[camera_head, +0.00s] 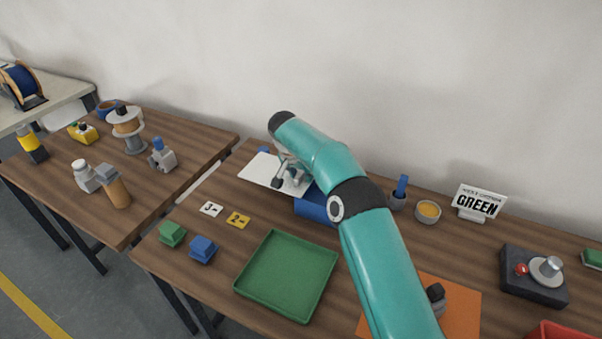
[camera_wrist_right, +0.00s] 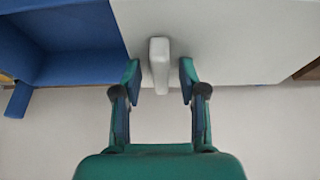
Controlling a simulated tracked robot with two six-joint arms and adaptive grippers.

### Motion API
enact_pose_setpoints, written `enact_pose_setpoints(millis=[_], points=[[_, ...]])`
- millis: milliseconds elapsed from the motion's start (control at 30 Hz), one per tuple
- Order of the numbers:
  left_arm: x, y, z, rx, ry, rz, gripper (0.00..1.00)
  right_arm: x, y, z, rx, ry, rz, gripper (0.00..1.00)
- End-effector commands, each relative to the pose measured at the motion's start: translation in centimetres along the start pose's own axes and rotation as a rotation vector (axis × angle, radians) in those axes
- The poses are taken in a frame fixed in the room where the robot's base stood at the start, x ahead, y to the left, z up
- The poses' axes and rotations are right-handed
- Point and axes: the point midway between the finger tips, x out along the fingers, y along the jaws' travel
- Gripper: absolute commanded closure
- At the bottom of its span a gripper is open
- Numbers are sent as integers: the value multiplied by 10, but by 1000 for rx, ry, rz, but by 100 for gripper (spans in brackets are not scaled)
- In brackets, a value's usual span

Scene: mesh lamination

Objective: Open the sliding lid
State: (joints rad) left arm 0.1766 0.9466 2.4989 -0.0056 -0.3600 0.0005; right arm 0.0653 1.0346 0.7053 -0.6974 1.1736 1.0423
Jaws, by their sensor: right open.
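The flat white sliding lid (camera_head: 262,172) lies toward the back of the middle table, and the blue box (camera_head: 317,206) shows to its right, partly behind my right arm. In the right wrist view, the lid (camera_wrist_right: 220,40) covers the right part, and the blue box (camera_wrist_right: 75,45) shows an open, uncovered inside at left. A pale upright handle (camera_wrist_right: 160,65) stands on the lid. My right gripper (camera_wrist_right: 160,82) is open, with a finger on each side of the handle and visible gaps. It also shows over the lid in the head view (camera_head: 285,172). My left gripper is out of view.
A small bowl (camera_head: 428,211) and a GREEN sign (camera_head: 479,202) stand at right. The wall is close behind.

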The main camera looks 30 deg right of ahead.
Motion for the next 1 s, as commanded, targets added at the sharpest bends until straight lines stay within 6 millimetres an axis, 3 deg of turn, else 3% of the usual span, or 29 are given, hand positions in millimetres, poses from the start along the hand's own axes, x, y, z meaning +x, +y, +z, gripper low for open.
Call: enact_pose_setpoints(millis=[267,700,1000], points=[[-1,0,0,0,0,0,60,-26,-1,-1,-1,2,-3,58],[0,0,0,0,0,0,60,-106,-1,0,1,1,-2,58],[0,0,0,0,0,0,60,-118,0,0,1,-1,1,58]])
